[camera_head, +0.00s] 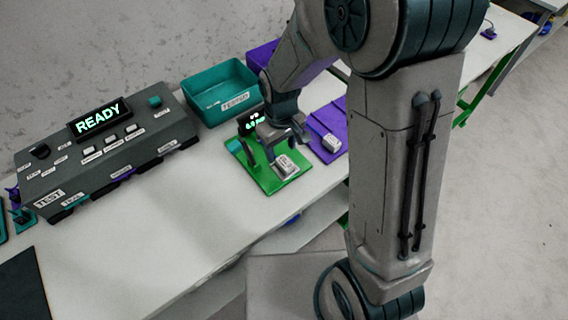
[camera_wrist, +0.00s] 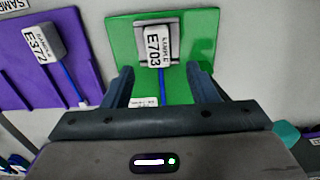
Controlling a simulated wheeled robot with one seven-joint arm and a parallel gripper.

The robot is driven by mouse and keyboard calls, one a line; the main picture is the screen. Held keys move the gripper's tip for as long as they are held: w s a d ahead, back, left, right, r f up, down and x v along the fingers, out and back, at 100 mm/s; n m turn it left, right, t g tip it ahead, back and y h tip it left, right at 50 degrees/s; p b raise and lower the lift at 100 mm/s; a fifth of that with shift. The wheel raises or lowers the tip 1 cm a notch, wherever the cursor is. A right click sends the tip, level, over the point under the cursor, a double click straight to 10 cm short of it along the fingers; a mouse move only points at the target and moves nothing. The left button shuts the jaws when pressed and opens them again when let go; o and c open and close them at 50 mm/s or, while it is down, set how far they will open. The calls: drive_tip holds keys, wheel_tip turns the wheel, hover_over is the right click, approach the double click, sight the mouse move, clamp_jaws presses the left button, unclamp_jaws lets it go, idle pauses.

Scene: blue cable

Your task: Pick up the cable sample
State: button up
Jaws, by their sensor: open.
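A cable sample (camera_wrist: 158,47) with a white block marked E703 and a thin blue cable (camera_wrist: 162,84) lies on a green board (camera_wrist: 121,47) in the wrist view. In the head view its white block (camera_head: 286,167) is near the front of the green board (camera_head: 265,184). My gripper (camera_wrist: 163,74) is open, with one finger on each side of the blue cable and apart from it. The block lies just beyond the fingertips. The cable's lower end is partly hidden by my gripper. In the head view my gripper (camera_head: 282,137) is over the green board.
A teal bin (camera_head: 221,92) stands behind. A grey test console (camera_head: 105,150) reading READY is at left. The white table (camera_head: 190,220) is clear in front.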

sight(284, 161)
drive_tip(key=f, duration=0.3)
drive_tip(key=shift+s+d+f, duration=0.3)
drive_tip(key=shift+d+f, duration=0.05)
drive_tip(key=shift+f, duration=0.65)
drive_tip(key=shift+c, duration=0.3)
clamp_jaws()
drive_tip(key=shift+r, duration=0.1)
